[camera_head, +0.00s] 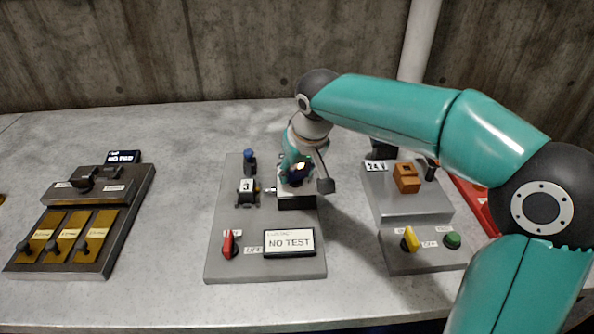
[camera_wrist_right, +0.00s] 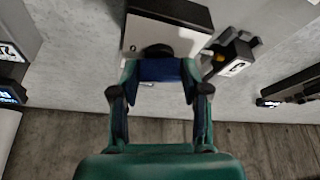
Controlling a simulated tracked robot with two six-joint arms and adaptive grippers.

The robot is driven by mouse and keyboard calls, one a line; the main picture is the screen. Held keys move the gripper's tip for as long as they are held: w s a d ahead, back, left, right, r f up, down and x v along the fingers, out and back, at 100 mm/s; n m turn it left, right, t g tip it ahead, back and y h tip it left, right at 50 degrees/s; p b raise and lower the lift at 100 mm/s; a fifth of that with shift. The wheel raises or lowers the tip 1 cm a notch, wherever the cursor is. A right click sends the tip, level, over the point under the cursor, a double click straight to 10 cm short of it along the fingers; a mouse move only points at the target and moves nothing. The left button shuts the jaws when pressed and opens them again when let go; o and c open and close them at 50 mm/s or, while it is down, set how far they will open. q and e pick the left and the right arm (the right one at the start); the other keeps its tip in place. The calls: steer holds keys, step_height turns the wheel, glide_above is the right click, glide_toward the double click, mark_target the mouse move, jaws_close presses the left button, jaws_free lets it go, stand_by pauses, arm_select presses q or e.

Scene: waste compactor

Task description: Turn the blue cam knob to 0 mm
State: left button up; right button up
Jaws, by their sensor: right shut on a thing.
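The blue cam knob (camera_wrist_right: 160,70) shows between my right fingertips in the right wrist view, on a grey box (camera_wrist_right: 196,14). My right gripper (camera_wrist_right: 158,72) is shut on it, one finger on each side. In the head view my right gripper (camera_head: 299,172) points down over the box on the middle panel (camera_head: 265,262), and the wrist and fingers hide most of the knob. The knob's pointer and scale cannot be read. The panel's display (camera_head: 290,242) reads "NO TEST". My left gripper is not in view.
On the middle panel are a red knob (camera_head: 229,243), a small counter block (camera_head: 247,192) and a blue-topped part (camera_head: 250,160). A left panel (camera_head: 85,262) has several levers. A right panel (camera_head: 398,208) holds an orange block (camera_head: 406,177), a yellow knob (camera_head: 410,239) and a green button (camera_head: 452,240).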

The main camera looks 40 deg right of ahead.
steer(key=shift+r+m+h, duration=0.1)
steer(key=shift+m+h, duration=0.7)
steer(key=shift+m, duration=1.2)
steer(key=shift+b, duration=0.3)
steer(key=o, duration=1.1)
steer(key=shift+o, duration=0.2)
steer(key=v, duration=1.1)
steer(key=shift+a+r, duration=0.2)
steer(key=shift+r, duration=0.25)
